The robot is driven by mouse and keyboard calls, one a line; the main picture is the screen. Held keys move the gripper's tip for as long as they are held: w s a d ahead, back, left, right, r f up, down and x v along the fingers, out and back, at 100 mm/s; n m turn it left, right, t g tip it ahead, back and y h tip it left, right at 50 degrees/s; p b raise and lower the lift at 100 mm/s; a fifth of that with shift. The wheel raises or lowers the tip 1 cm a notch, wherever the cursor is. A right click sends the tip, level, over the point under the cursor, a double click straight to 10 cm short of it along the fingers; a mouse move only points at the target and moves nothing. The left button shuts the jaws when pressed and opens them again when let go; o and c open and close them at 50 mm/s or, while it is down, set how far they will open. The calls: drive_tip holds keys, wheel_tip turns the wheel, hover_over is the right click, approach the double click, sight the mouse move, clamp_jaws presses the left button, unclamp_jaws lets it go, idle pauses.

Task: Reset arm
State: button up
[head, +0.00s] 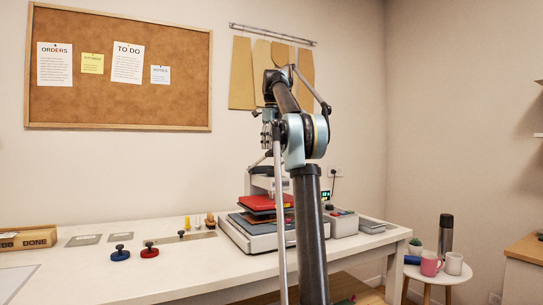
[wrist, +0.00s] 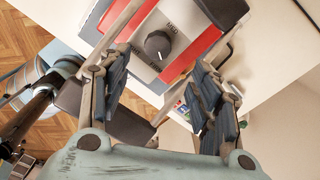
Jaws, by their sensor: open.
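My gripper (wrist: 160,95) is open and empty in the wrist view, its two dark-padded fingers spread apart. In the head view my gripper (head: 268,140) hangs at the end of my raised arm, above the white table and in front of the wall. A machine (head: 250,232) with a red upper plate stands on the table behind my arm. In the wrist view, a grey and red machine panel (wrist: 185,65) with a dark round knob (wrist: 158,44) shows beyond the fingers. My arm hides part of the machine in the head view.
Blue (head: 120,253) and red (head: 149,250) round-handled pieces sit on the white table (head: 200,270). A wooden box (head: 28,238) is at the left. At the right a stool (head: 440,276) holds mugs, a dark bottle (head: 445,235) and a plant. The table's left front is mostly clear.

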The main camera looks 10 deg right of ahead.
drive_tip(key=shift+r, duration=0.5)
